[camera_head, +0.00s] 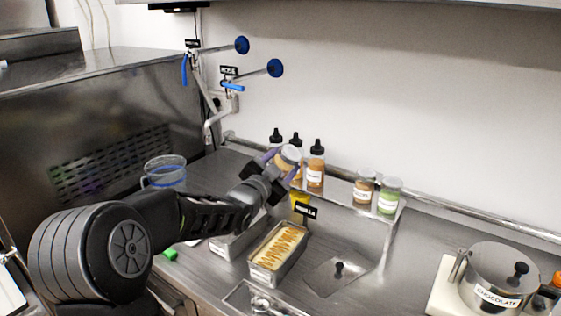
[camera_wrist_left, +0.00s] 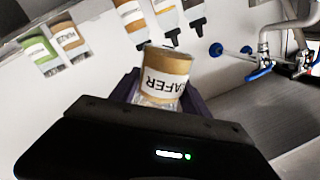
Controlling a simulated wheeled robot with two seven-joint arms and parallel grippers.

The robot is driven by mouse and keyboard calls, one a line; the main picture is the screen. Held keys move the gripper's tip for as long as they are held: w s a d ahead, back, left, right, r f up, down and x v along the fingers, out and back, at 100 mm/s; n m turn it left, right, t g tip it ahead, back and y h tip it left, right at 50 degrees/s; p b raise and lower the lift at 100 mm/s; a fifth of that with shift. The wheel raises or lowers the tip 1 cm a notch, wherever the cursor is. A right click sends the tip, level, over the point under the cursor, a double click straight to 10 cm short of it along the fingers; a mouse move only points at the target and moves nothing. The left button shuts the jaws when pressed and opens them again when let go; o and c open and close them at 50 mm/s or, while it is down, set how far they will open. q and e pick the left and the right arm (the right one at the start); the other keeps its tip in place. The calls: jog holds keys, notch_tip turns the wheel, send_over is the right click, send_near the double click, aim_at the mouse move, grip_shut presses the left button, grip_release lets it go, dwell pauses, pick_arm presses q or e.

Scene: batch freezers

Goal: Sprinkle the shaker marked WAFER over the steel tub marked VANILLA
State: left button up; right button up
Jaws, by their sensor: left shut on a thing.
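My left gripper (camera_head: 280,165) is shut on the WAFER shaker (camera_head: 289,158), a clear jar with tan filling and a pale lid. It holds the shaker raised behind the tub, somewhat tilted, lid end up. In the left wrist view the shaker (camera_wrist_left: 163,72) shows its WAFER label upside down between the fingers (camera_wrist_left: 160,95). The steel tub (camera_head: 263,274) stands on the counter, filled with pale yellow ice cream with brown streaks. My right gripper is out of view.
Several black-capped bottles (camera_head: 316,165) stand at the back rail. Two jars, brown (camera_head: 364,188) and green (camera_head: 388,197), stand right of them. A lidded CHOCOLATE pot (camera_head: 492,283) sits front right. A clear pitcher (camera_head: 165,173) is at left.

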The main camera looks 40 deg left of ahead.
pick_arm(q)
jog(key=shift+d+r, duration=0.1)
jog(key=f+m, duration=0.1)
jog(key=f+m+b, duration=0.1)
jog(key=shift+s+a+f+m, duration=0.1)
jog(key=shift+a+f+m, duration=0.1)
jog(key=shift+a+m, duration=0.15)
jog(key=f+m, duration=0.3)
jog(key=f+m+b, duration=0.1)
jog(key=f+m, duration=0.2)
jog(key=a+f+m+b, duration=0.1)
jog(key=f+m, duration=0.2)
jog(key=m, duration=0.1)
jog(key=shift+s+a+f, duration=0.1)
jog(key=shift+f, duration=0.25)
jog(key=m+b, duration=0.1)
jog(key=b, duration=0.1)
jog(key=m+b, duration=0.1)
jog(key=b, duration=0.1)
jog(key=shift+f+m, duration=0.25)
jog(key=shift+m, duration=0.1)
jog(key=shift+d+r+m+b, duration=0.15)
jog(key=shift+d+m+b, duration=0.1)
jog(key=shift+m+b, duration=0.75)
